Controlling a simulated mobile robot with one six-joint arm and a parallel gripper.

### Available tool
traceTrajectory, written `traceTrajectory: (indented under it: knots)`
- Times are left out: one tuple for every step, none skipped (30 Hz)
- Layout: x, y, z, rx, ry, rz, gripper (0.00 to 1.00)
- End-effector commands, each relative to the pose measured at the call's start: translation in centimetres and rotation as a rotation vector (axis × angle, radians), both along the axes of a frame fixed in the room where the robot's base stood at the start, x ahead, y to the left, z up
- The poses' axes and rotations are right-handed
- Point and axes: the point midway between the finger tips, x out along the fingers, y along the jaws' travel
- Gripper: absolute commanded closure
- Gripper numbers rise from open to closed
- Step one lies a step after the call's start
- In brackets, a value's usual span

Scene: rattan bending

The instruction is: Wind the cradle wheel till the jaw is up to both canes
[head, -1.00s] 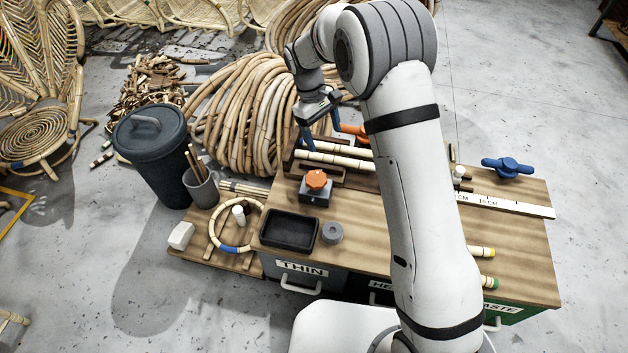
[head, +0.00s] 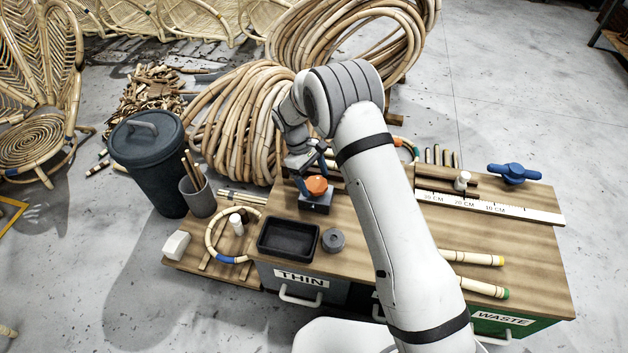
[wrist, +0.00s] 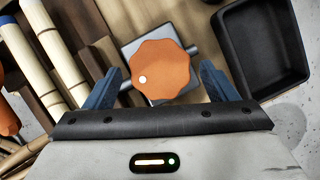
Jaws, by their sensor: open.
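The cradle wheel is an orange scalloped knob (head: 317,184) on a grey block; it also shows in the wrist view (wrist: 165,66) with a white dot on its left side. My gripper (wrist: 160,82) is open, its blue fingers either side of the wheel, with small gaps and no clear contact. In the wrist view two pale canes, a left one (wrist: 28,62) and a right one (wrist: 57,50), lie in the dark wooden cradle (wrist: 92,58) left of the wheel. I cannot tell which wooden part is the jaw or whether it touches them. My arm hides most of the cradle in the head view.
A black tray (head: 262,242) and a grey ring-shaped piece (head: 333,241) stand in front of the wheel. A white ruler (head: 500,208) and blue handle (head: 514,173) are at the right. An orange-handled thing (wrist: 8,105) shows at the wrist view's left edge.

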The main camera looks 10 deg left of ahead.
Motion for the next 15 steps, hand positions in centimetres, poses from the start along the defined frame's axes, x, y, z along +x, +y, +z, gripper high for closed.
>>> traceTrajectory:
  knots:
    - [-0.04, -0.11, -0.29, 0.000, 0.000, 0.000, 0.21]
    - [-0.06, -0.14, -0.36, 0.000, 0.000, 0.000, 0.21]
    - [-0.07, -0.17, -0.41, 0.000, 0.000, 0.000, 0.21]
    - [-0.07, -0.17, -0.42, 0.000, 0.000, 0.000, 0.21]
    - [-0.08, -0.18, -0.42, 0.000, 0.000, 0.000, 0.21]
    - [-0.07, -0.18, -0.41, 0.001, 0.000, 0.000, 0.21]
    - [-0.07, -0.18, -0.39, 0.000, 0.000, 0.000, 0.21]
    - [-0.07, -0.17, -0.40, 0.000, 0.000, 0.000, 0.21]
    - [-0.08, -0.18, -0.39, 0.000, 0.000, 0.000, 0.21]
    - [-0.07, -0.18, -0.39, 0.000, 0.000, 0.000, 0.23]
    - [-0.07, -0.18, -0.39, 0.000, 0.000, 0.000, 0.25]
    - [-0.07, -0.18, -0.38, 0.000, 0.000, 0.000, 0.28]
    - [-0.07, -0.18, -0.38, 0.000, 0.000, 0.000, 0.31]
    - [-0.07, -0.18, -0.38, 0.000, 0.000, 0.000, 0.33]
    - [-0.06, -0.17, -0.37, 0.000, 0.000, 0.000, 0.37]
